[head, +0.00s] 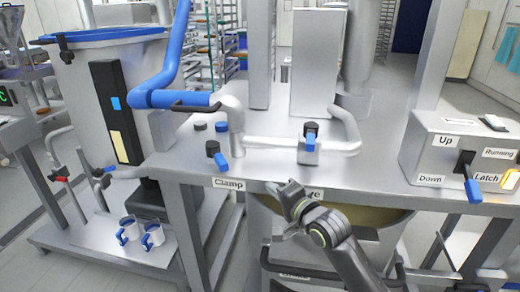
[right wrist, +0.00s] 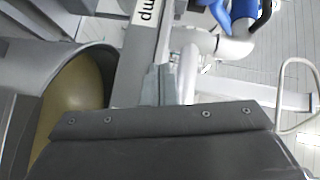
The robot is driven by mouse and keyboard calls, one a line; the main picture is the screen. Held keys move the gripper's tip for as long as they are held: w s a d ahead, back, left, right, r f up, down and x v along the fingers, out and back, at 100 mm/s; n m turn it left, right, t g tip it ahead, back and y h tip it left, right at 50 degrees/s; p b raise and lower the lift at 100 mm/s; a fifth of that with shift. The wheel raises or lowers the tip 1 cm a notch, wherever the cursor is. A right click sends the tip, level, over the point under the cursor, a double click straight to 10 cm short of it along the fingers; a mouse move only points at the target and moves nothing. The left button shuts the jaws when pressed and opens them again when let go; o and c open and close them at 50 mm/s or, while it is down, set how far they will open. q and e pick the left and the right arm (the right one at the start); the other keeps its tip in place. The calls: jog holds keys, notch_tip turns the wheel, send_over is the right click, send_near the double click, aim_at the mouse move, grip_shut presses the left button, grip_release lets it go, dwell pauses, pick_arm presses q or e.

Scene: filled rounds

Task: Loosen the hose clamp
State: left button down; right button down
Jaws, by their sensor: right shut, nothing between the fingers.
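A blue hose (head: 172,82) comes down from the top and joins a silver pipe elbow (head: 232,108) on the steel table. A black bar (head: 195,107) lies along this joint; I cannot tell if it is the clamp's lever. A black lever with a blue end (head: 216,154) stands above the "Clamp" label (head: 228,184) on the table's front edge. My right gripper (head: 290,197) is shut and empty, in front of the table edge, right of that label and apart from the lever. In the right wrist view, the label (right wrist: 147,14) and elbow (right wrist: 232,46) show beyond the fingers (right wrist: 158,85). My left gripper is not in view.
A blue-handled valve (head: 310,137) sits on the pipe. A control box (head: 455,155) with a blue-tipped lever stands at the right. A large vessel (head: 130,75) stands left. A round bowl with yellowish contents (right wrist: 72,100) is below the table.

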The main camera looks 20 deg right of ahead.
notch_tip(320, 180, up, 4)
jog(key=m+t+y, duration=0.1)
jog(key=p, duration=0.2)
send_near(217, 155)
jog(key=shift+m, duration=0.4)
jog(key=w+d, duration=0.2)
jog(key=w+d+f, duration=0.1)
jog(key=w+d, duration=0.1)
jog(key=d, duration=0.1)
jog(key=shift+w+d+f, duration=0.15)
jog(key=shift+w+d, duration=0.05)
jog(key=shift+w, duration=0.05)
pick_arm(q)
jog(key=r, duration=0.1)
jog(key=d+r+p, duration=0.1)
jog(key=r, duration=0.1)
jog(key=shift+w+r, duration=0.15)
pick_arm(e)
jog(key=a, duration=0.4)
jog(key=shift+f, duration=0.1)
jog(key=shift+a, duration=0.1)
